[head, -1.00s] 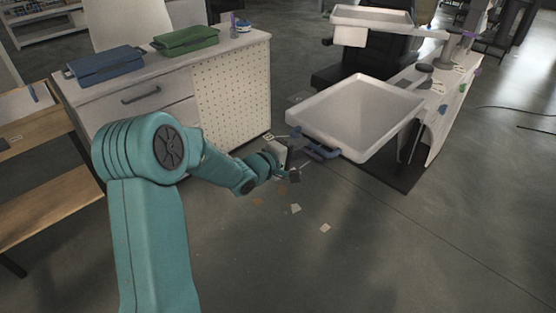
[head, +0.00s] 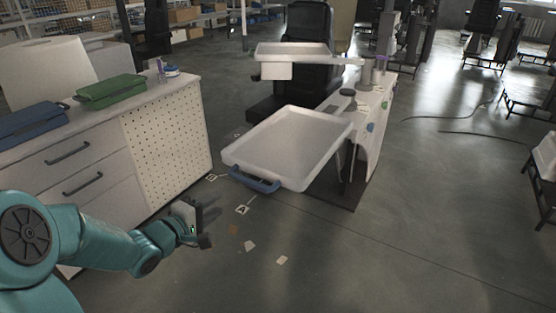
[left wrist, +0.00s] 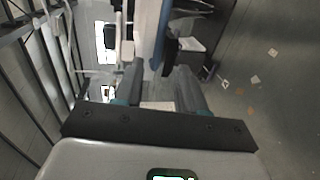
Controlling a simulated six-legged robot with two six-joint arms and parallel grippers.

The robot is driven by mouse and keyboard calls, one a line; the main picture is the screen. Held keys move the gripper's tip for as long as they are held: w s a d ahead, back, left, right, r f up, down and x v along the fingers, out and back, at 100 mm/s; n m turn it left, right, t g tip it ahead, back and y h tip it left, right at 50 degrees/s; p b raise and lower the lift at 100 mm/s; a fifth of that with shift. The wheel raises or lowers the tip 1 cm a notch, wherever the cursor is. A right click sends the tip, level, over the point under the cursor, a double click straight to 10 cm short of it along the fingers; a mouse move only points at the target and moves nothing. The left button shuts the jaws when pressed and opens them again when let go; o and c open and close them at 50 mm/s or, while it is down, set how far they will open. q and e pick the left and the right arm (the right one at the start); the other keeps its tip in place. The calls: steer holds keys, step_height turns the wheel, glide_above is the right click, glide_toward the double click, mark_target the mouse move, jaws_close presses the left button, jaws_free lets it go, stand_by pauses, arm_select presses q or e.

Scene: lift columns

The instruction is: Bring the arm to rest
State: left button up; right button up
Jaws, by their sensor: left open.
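My left arm comes in from the lower left in the head view. Its gripper (head: 196,224) is open over the floor, in front of the pegboard side of the cabinet. Nothing shows held between the fingers. In the left wrist view the two dark fingers (left wrist: 160,82) stand apart. A white tray (head: 290,140) with a blue handle (head: 253,181) is right of the gripper and higher in the picture, with a clear gap between handle and gripper. My right gripper shows in neither view.
A white drawer cabinet (head: 92,180) stands close behind my left arm, with a green case (head: 110,90) and a blue case (head: 32,124) on top. A smaller white tray (head: 292,52) is behind the big one. Paper scraps (head: 249,246) lie on the floor.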

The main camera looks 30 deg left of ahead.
arm_select(q)
steer(key=w+d+f+m+g+h, duration=0.1)
steer(key=d+f+g+h, duration=0.2)
steer(key=d+f, duration=0.7)
steer(key=w+d+f+m+g+h, duration=0.1)
steer(key=w+d+f+g+h, duration=0.15)
steer(key=d+f, duration=0.8)
steer(key=s+d+f+m+g, duration=0.4)
steer(key=s+d+f, duration=0.3)
steer(key=s+d, duration=0.25)
steer(key=s+f+m+g+y, duration=0.1)
steer(key=s+f+m+g, duration=0.4)
steer(key=s+m, duration=0.5)
steer(key=shift+s+d+f+g, duration=0.2)
steer(key=shift+s+d+g, duration=0.15)
steer(key=shift+s, duration=0.1)
steer(key=shift+a+y, duration=0.25)
